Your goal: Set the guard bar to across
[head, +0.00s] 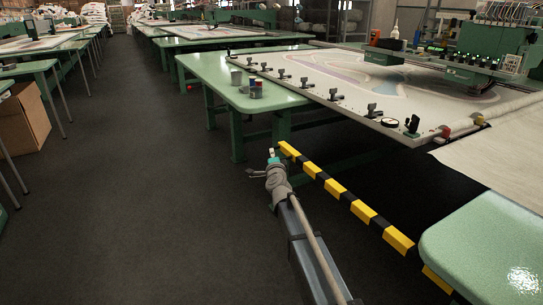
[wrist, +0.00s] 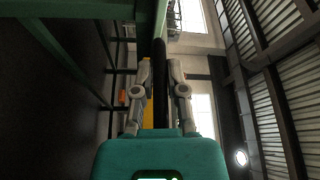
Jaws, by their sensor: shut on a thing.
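The guard bar (head: 343,196) is a yellow and black striped bar. In the head view it slants from near the green machine table at upper left down to the lower right, where the near green table corner hides part of it. My gripper (head: 273,161) is at the bar's far left end. In the wrist view my gripper (wrist: 159,75) has one grey finger on each side of the bar, with yellow and black parts of the bar (wrist: 148,105) between them. It is shut on the bar. The exact finger contact is hard to see.
A green machine table (head: 243,98) with cans on its corner stands behind the bar. Another green table corner (head: 484,250) is at lower right. A cardboard box (head: 23,115) stands at left. The dark floor (head: 140,200) left of my arm is clear.

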